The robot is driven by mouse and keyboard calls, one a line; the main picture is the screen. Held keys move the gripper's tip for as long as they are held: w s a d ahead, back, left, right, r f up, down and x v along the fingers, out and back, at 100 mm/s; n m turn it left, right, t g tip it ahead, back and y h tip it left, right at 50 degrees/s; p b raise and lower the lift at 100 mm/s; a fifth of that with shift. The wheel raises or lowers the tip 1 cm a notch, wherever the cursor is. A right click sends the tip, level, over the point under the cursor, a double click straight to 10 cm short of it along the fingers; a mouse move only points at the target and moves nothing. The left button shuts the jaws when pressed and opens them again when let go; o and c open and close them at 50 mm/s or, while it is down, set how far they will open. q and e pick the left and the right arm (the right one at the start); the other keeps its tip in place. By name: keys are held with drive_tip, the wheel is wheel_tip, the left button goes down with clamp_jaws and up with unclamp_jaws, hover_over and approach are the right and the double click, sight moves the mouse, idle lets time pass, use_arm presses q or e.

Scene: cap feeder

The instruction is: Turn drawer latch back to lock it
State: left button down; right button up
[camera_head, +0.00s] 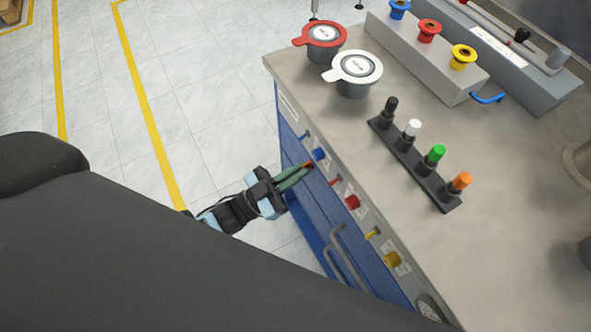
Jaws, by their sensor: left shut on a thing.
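The blue cabinet front (312,212) carries the drawers below a grey panel with small blue, red and yellow fittings. My left gripper (307,168) reaches in from the left, its fingers pointing right at the upper part of the front, just below the panel. It is shut on the drawer latch, which the fingers almost wholly hide. A small reddish-orange bit shows at the fingertips. How far the latch is turned cannot be told. My right gripper is not in view.
Blue knob (319,154), red knob (352,202) and yellow knob (392,260) stick out near the gripper. Grey drawer handles (345,256) are below. On the worktop (515,215) stand lidded pots and a rack (411,163). Floor at left is clear.

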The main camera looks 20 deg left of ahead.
use_arm(q)
drive_tip(key=shift+n+t+y, duration=0.3)
drive_tip(key=shift+n+y, duration=0.2)
drive_tip(key=shift+n, duration=0.5)
drive_tip(key=c, duration=1.6)
unclamp_jaws()
drive_tip(key=shift+h, duration=0.3)
drive_tip(key=shift+s, duration=0.1)
drive_tip(key=v, duration=0.7)
drive_tip(key=shift+s+a+b, duration=0.15)
drive_tip(key=shift+s+b, duration=0.1)
drive_tip(key=shift+b, duration=0.15)
drive_tip(key=shift+f, duration=0.1)
